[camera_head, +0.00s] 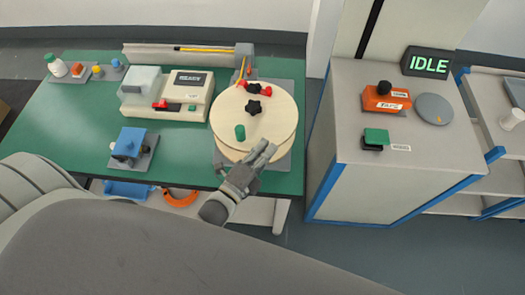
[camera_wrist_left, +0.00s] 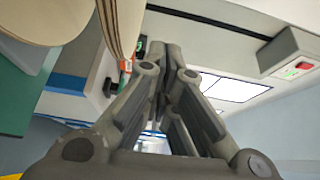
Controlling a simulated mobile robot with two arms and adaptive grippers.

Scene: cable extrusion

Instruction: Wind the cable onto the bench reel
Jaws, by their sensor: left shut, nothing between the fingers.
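The bench reel (camera_head: 228,112) is a cream disc on a grey base at the right end of the green bench. It has a black star knob (camera_head: 253,107) at its middle and a green crank handle (camera_head: 240,132) near its front. A thin orange-yellow cable (camera_head: 205,50) runs along a trough behind and toward the reel. My left gripper (camera_head: 268,152) is shut and empty at the reel's front right edge; contact is unclear. In the left wrist view, its fingers (camera_wrist_left: 166,55) are together, with the reel (camera_wrist_left: 45,18) at upper left. My right gripper is not in view.
Right across a gap is a grey cabinet (camera_head: 340,200) with an IDLE sign (camera_head: 427,62), an orange device (camera_head: 386,98) and a green-topped block (camera_head: 376,137).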

